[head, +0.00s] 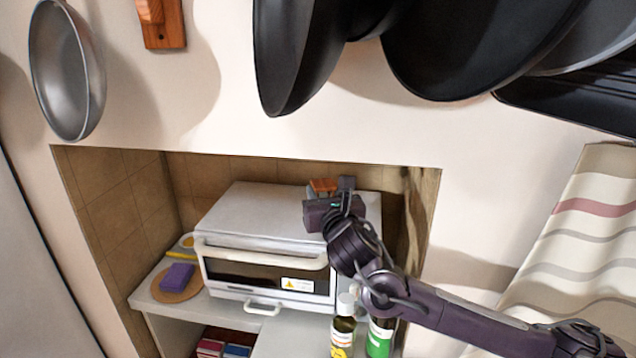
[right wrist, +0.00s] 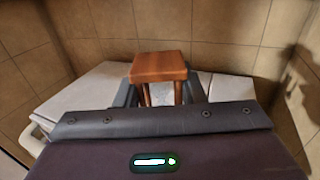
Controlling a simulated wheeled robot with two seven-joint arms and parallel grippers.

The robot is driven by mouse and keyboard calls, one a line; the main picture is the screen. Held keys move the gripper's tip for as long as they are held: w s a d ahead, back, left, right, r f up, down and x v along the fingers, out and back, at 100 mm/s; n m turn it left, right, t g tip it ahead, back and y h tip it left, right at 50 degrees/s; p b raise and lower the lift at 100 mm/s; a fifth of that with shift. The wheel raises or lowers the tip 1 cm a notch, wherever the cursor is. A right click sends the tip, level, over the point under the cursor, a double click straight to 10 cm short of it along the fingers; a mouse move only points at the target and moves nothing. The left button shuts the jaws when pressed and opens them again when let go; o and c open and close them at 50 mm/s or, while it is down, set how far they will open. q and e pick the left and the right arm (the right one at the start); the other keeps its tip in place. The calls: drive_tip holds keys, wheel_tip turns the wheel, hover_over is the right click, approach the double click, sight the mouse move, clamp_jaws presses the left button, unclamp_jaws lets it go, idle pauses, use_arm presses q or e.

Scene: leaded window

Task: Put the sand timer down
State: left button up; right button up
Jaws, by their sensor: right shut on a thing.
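The sand timer shows as a brown wooden square cap with posts below it in the right wrist view (right wrist: 158,66). In the head view only its wooden top (head: 323,185) shows behind my right gripper (head: 328,203). My right gripper is shut on the sand timer, with one dark finger on each side of it, and holds it upright over the top of the white toaster oven (head: 263,210). The timer's lower part is hidden, so I cannot tell whether it touches the oven top. My left gripper is not in view.
The oven stands in a tiled alcove (head: 130,200). A purple sponge (head: 178,277) on a round board lies left of it. Bottles (head: 343,330) (head: 380,335) stand in front at right. Dark pans (head: 300,50) hang above. The oven top's left part is clear.

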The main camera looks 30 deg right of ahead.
drive_tip(key=p+x, duration=0.1)
drive_tip(key=x, duration=0.2)
drive_tip(key=shift+w, duration=0.35)
drive_tip(key=shift+w+d+r, duration=0.1)
drive_tip(key=shift+w+d, duration=0.05)
drive_tip(key=shift+w, duration=0.2)
wheel_tip(320, 180, down, 3)
drive_tip(key=shift+f+p, duration=0.2)
drive_tip(key=shift+p, duration=0.9)
drive_tip(key=shift+f, duration=0.15)
drive_tip(key=shift+f, duration=0.1)
drive_tip(key=shift+f+b, duration=0.15)
drive_tip(key=shift+b, duration=0.15)
drive_tip(key=o, duration=1.1)
drive_tip(key=shift+c, duration=0.2)
